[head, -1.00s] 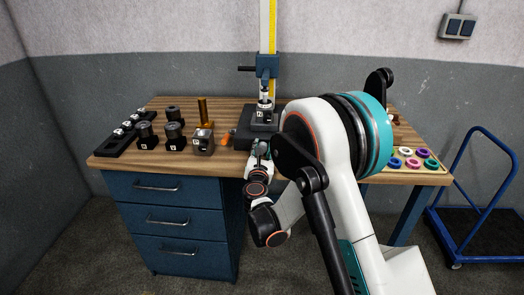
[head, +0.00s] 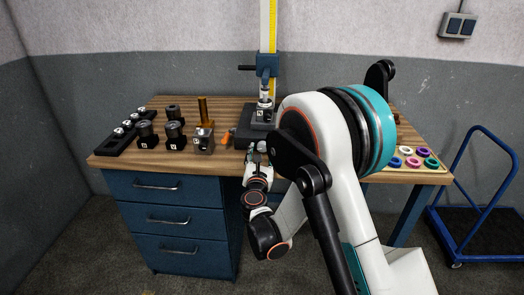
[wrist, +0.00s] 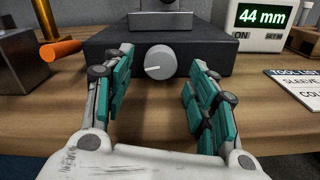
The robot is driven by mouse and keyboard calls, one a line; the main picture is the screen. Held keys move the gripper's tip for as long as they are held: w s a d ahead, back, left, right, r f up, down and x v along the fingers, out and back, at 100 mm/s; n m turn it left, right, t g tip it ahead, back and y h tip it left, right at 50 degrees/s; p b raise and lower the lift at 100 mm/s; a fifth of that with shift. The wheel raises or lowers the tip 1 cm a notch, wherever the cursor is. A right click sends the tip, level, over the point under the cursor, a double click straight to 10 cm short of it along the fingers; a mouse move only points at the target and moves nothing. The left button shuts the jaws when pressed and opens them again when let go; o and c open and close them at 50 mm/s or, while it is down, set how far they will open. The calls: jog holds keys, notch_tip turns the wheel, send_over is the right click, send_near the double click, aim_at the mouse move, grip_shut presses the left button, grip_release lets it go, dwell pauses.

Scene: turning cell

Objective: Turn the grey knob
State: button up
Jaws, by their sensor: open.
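The grey knob (wrist: 160,66) is a round dial with a white pointer line on the front face of a black box (wrist: 215,50) in the wrist view. My gripper (wrist: 158,82) is open, its two teal-padded fingers one on each side of the knob in the picture, with a gap to each side. The fingers do not visibly touch the knob. In the head view my gripper (head: 257,147) is at the table's front edge before the black box (head: 243,139), and the knob is hidden there.
A display reading 44 mm (wrist: 258,18) and a printed tool list (wrist: 296,84) are right. Dark round holders (head: 147,134) stand on the table's left.

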jog(key=s, duration=0.8)
jog(key=shift+s+a, duration=0.15)
